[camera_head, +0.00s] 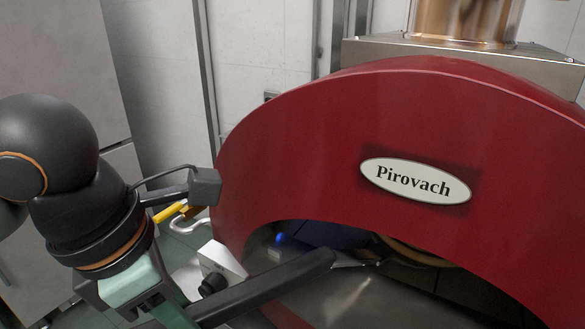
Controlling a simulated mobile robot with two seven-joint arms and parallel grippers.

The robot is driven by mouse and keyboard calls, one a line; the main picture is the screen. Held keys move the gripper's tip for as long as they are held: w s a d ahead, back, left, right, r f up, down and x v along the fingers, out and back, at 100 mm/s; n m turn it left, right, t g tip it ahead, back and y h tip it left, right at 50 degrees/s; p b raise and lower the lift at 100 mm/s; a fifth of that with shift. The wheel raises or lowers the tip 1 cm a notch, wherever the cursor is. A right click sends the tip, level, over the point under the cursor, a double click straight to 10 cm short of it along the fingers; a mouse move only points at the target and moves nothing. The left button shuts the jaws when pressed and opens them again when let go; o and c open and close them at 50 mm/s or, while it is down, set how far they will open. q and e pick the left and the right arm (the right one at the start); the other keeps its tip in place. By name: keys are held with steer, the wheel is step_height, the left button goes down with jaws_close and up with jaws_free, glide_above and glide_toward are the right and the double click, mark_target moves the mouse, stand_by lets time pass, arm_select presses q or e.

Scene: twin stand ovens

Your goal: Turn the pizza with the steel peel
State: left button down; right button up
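The steel peel (270,288) shows as a thick black handle that rises from the bottom edge into the oven mouth, with a thin grey shaft (358,264) at its far end. My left gripper (180,318) has a pale green body and is at the near end of this handle, seemingly shut on it; its fingertips are cut off by the bottom edge. A rounded tan-brown edge (418,254) shows under the arch beyond the shaft, perhaps the pizza; most of it is hidden. My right gripper is not in view.
The red oven (300,150) with a "Pirovach" plate (415,181) fills the right side. A white box with a black knob (214,283) and a yellow-handled item (169,212) sit left of the mouth. A grey cabinet (60,50) stands behind my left arm.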

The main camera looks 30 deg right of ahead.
mark_target(263, 280)
arm_select(q)
steer(key=shift+w+d, duration=0.2)
steer(key=shift+d, duration=1.45)
steer(key=shift+w+d, duration=0.2)
steer(key=shift+d, duration=1.3)
steer(key=shift+w+d+p, duration=0.2)
steer(key=shift+d+p, duration=0.2)
steer(key=shift+d, duration=1.05)
steer(key=shift+f, duration=0.2)
steer(key=shift+a+f+h+b, duration=0.15)
steer(key=shift+f+b, duration=0.4)
steer(key=shift+b, duration=0.4)
steer(key=shift+a+f+h+b, duration=0.15)
steer(key=shift+f+b, duration=0.4)
steer(key=shift+b, duration=0.35)
